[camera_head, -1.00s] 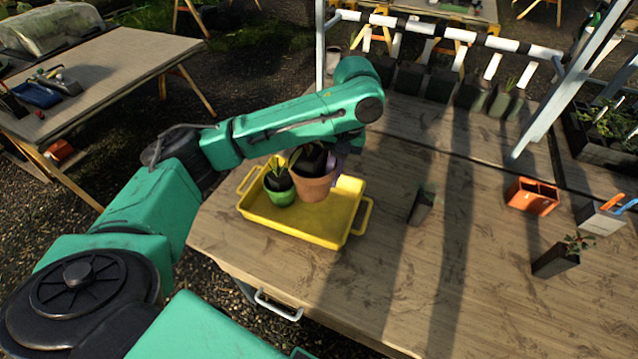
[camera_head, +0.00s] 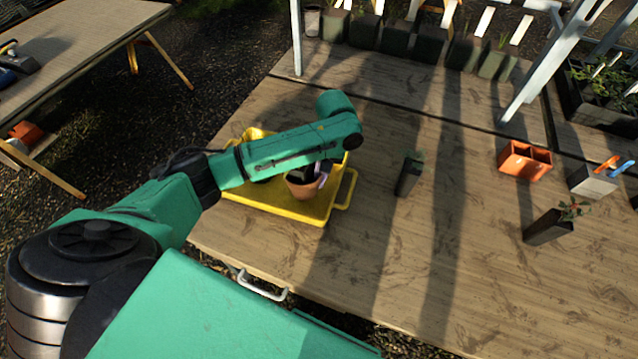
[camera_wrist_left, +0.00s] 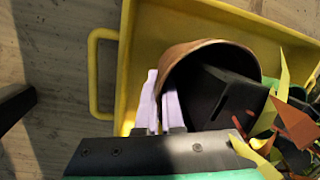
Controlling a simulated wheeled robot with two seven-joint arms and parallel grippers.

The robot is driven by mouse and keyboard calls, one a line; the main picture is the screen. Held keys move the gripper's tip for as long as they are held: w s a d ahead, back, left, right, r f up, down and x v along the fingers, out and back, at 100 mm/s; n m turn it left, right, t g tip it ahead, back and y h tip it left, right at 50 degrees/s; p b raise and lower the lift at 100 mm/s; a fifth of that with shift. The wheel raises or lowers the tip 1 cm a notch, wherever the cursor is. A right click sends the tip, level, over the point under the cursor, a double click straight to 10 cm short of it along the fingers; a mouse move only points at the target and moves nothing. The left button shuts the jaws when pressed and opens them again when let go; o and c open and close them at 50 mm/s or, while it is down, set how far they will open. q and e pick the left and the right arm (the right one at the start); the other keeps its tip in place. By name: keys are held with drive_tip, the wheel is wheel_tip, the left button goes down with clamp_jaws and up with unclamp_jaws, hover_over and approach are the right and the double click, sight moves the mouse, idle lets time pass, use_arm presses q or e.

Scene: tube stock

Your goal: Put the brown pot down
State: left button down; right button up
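The brown pot (camera_head: 304,187) is in the yellow tray (camera_head: 318,213), low near its right side; I cannot tell whether its base touches the tray floor. In the left wrist view the pot's rim (camera_wrist_left: 205,46) is tilted toward the camera, with a dark boxy object (camera_wrist_left: 235,92) inside. My left gripper (camera_wrist_left: 162,105) has its pale lilac fingers close together on either side of the pot's wall, shut on it. In the head view, my arm hides part of the pot and most of the tray's back. My right gripper is out of view.
A green pot edge (camera_wrist_left: 268,83) and leaves (camera_wrist_left: 290,120) crowd the brown pot. A small black pot (camera_head: 408,177) stands right of the tray. An orange container (camera_head: 525,162) and another black pot (camera_head: 548,227) are further right. The table (camera_head: 400,265) is bare in front.

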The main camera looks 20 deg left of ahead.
use_arm(q)
drive_tip(key=shift+f, duration=1.25)
drive_tip(key=shift+f, duration=0.1)
drive_tip(key=c, duration=1.1)
unclamp_jaws()
drive_tip(key=shift+o, duration=0.2)
wheel_tip(320, 180, up, 12)
drive_tip(key=w+d, duration=0.1)
drive_tip(key=shift+w, duration=0.3)
drive_tip(key=shift+d, duration=0.1)
